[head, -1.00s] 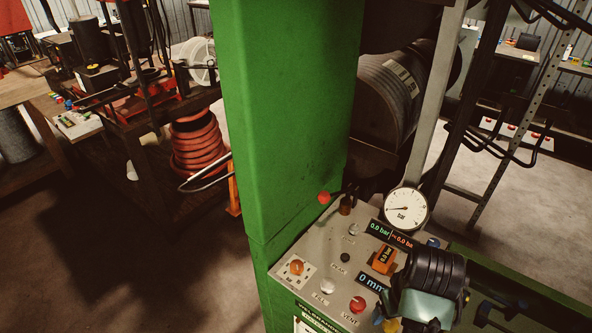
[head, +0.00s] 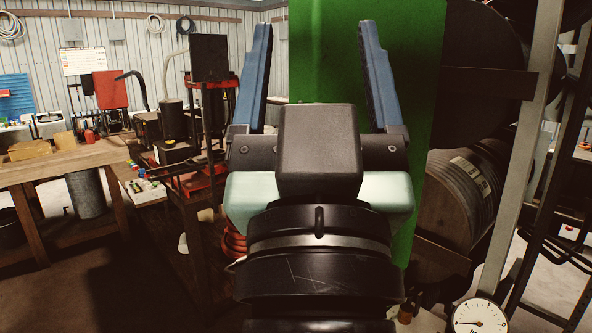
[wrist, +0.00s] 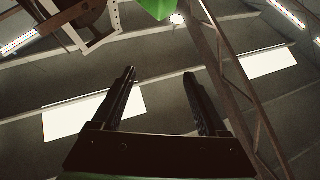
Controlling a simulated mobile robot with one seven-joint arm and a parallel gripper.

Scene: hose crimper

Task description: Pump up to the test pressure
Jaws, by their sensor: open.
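My gripper (head: 317,75) is raised in the middle of the head view, its two blue fingers pointing up and wide apart with nothing between them. In the wrist view my gripper (wrist: 160,85) is also open and empty, against the ceiling. The round white pressure gauge (head: 478,318) shows at the bottom right of the head view, cut by the frame edge. The gripper is above and left of it. The control panel below the gauge is almost wholly out of view, so its knobs and displays cannot be seen.
A green column (head: 415,120) stands right behind my gripper. Hose drums (head: 465,195) and a grey metal post (head: 520,190) are to the right. A wooden workbench (head: 60,165) and a cart with red equipment (head: 205,165) are at the left. Open floor lies between.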

